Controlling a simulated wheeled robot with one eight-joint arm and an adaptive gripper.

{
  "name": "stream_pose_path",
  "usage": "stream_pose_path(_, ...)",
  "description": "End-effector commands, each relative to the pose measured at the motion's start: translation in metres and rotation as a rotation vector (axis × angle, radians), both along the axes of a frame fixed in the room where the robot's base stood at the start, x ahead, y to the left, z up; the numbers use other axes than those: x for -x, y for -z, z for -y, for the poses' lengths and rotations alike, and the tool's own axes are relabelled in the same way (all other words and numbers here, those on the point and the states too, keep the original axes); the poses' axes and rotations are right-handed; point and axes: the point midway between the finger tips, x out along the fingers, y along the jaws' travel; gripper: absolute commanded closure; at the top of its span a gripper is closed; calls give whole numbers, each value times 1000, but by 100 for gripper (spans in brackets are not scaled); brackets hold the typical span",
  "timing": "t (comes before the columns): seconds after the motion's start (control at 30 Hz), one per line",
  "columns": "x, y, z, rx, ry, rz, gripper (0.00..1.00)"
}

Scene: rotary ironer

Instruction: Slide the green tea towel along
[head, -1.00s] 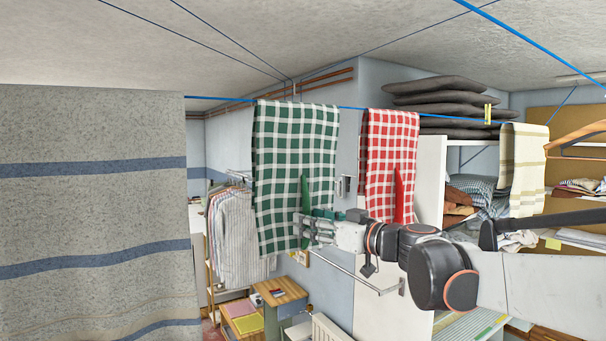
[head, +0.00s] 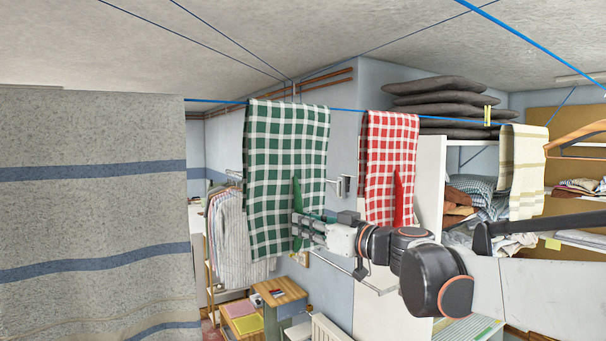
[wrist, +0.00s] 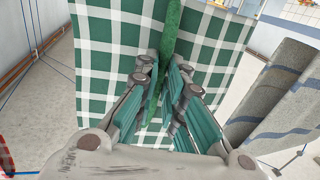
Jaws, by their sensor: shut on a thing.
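The green and white checked tea towel (head: 284,150) hangs over the blue line (head: 347,109) in the head view, between a large grey cloth and a red checked towel. My gripper (head: 297,228) is at the towel's lower right part. In the wrist view the towel (wrist: 103,60) fills the middle, and my gripper (wrist: 161,85) is shut on a pinched green fold of it that stands up between the fingers. The fold's part between the fingers is partly hidden by them.
The red checked towel (head: 390,150) hangs to the right, with a gap on the line. A cream striped towel (head: 523,165) hangs further right. Shirts (head: 235,235) hang behind the green towel.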

Motion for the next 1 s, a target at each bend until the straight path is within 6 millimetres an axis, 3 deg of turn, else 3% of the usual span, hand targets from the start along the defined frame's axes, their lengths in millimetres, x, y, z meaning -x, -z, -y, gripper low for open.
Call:
stream_pose_path(0.4,5,1,-8,1,-1,0,100)
stream_pose_path(0.43,5,1,-8,1,-1,0,84)
stream_pose_path(0.5,5,1,-8,1,-1,1,68)
stream_pose_path(1.0,8,1,-4,0,1,0,67)
